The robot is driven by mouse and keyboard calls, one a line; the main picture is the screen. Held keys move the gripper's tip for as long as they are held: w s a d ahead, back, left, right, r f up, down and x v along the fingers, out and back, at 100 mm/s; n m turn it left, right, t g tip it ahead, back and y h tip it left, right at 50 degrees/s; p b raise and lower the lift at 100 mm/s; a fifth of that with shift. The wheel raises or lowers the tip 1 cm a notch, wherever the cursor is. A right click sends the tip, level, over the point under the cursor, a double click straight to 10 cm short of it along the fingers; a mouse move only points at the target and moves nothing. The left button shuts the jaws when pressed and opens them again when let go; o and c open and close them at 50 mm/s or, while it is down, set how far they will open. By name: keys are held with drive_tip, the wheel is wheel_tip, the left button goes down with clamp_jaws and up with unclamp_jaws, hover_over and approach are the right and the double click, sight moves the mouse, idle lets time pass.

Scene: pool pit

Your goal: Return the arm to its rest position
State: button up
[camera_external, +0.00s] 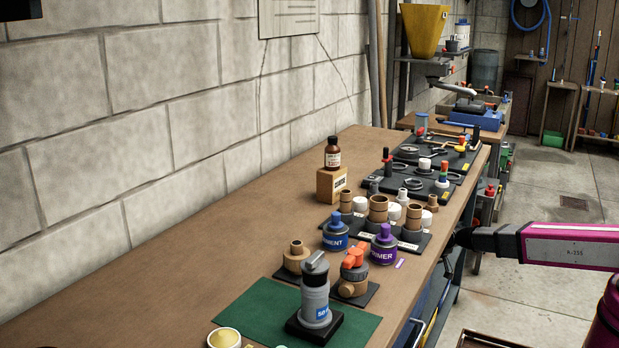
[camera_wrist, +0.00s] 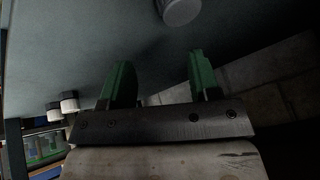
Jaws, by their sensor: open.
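My gripper (camera_wrist: 155,78) shows in the wrist view with its two green fingers spread apart. Nothing is visible between them. In the external view my magenta arm (camera_external: 572,245) reaches in from the right edge, beside the bench's right side. Its dark end lies close to the bench edge. I cannot make out the fingers in that view.
The wooden bench (camera_external: 250,225) runs along a block wall. Near the arm stand a purple primer can (camera_external: 384,248), a blue can (camera_external: 335,236) and several fittings. The bench's left part is clear.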

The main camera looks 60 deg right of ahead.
drive_tip(key=s+a+n, duration=0.1)
drive_tip(key=a, duration=0.3)
drive_tip(key=s+a+g, duration=0.1)
drive_tip(key=s+a, duration=0.1)
drive_tip(key=a, duration=0.2)
drive_tip(key=s+a+n+g+y, duration=0.1)
drive_tip(key=a, duration=0.3)
drive_tip(key=shift+s+a+r+n, duration=0.15)
drive_tip(key=shift+s+r+n, duration=0.15)
drive_tip(key=shift+s+r, duration=0.05)
drive_tip(key=s+a+r+n+g, duration=0.1)
drive_tip(key=s+a+n+g, duration=0.2)
drive_tip(key=s+a, duration=0.5)
drive_tip(key=a+g, duration=0.1)
drive_tip(key=a, duration=0.2)
drive_tip(key=shift+s+a+r, duration=0.35)
drive_tip(key=shift+s, duration=0.05)
